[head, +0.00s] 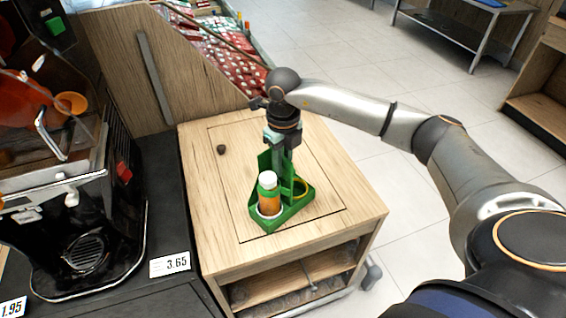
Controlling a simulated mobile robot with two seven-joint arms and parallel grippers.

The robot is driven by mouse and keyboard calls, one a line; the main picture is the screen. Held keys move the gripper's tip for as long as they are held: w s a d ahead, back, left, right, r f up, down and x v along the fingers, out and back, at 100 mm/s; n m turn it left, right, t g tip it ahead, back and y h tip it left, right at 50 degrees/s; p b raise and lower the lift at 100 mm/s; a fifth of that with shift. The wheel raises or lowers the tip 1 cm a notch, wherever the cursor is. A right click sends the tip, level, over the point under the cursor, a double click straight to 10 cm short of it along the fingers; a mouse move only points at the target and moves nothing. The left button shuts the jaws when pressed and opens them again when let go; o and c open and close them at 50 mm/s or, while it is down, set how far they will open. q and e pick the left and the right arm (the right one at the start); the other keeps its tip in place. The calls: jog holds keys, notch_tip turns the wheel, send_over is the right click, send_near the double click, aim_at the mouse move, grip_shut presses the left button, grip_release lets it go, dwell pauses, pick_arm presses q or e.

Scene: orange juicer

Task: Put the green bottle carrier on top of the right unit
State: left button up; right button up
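The green bottle carrier (264,220) is at the top of the wooden unit (215,185), towards its front half. It looks upright and resting on the top, though a small gap beneath it cannot be ruled out. A bottle with orange content and a white cap (268,195) stands in its front compartment. A yellow ring-like rim shows in the compartment to the right, which looks empty. My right gripper (282,140) points down from above, with its fingers at the carrier's upright handle, and looks shut on it. The fingertips are partly hidden. My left gripper is out of view.
The orange juicer (75,190) stands on a dark counter (165,205) at the left, beside the unit. A small dark knob (221,149) sits on the unit's top. A sloped wooden panel (150,65) rises behind. The unit's top is otherwise clear.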

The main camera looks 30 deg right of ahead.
jog(key=shift+o, duration=1.3)
